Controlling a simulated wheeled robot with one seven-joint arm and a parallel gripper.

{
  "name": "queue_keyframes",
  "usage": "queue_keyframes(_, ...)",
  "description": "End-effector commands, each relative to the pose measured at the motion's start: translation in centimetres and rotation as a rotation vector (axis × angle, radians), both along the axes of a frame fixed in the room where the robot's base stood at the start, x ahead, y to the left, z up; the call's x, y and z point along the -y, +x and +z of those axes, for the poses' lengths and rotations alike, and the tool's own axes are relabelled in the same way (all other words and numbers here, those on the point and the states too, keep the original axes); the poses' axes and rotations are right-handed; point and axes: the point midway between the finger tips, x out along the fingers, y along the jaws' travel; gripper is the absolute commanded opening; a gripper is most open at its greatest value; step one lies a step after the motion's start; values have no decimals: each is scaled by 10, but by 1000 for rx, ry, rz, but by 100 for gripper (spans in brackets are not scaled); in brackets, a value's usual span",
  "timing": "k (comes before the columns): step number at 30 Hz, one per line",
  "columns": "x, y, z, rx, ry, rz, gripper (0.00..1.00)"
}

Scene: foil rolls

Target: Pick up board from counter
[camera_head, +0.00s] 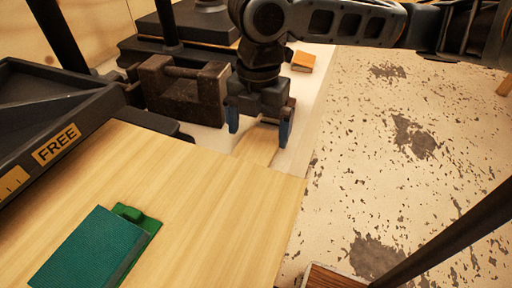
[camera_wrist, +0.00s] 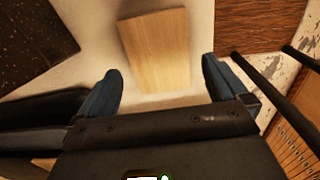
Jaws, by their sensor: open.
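A small light wooden board (camera_head: 257,151) lies on the whitish counter (camera_head: 310,85) just past the edge of a larger pale wooden top. In the wrist view the board (camera_wrist: 157,48) lies flat, slightly tilted in the picture, ahead of and between my fingers. My gripper (camera_head: 259,127) points down over the board, with its blue fingers spread to either side of it. In the wrist view my gripper (camera_wrist: 160,68) is open with nothing held. The gap in height between fingertips and board is hard to tell.
A dark brown block-like object (camera_head: 185,90) stands close left of my gripper. A small orange-brown block (camera_head: 303,61) lies behind it. A black tray marked FREE (camera_head: 60,110) and a green item (camera_head: 90,250) are on the left. Worn floor (camera_head: 400,130) is open at right.

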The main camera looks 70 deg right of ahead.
Motion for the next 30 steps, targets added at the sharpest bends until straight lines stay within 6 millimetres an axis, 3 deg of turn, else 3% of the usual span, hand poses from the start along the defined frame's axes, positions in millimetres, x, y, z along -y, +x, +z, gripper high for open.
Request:
queue_keyframes(6,-1,1,-29,0,1,-1,100)
queue_keyframes(15,-1,2,-34,1,1,0,100)
queue_keyframes(30,-1,2,-33,1,1,0,53)
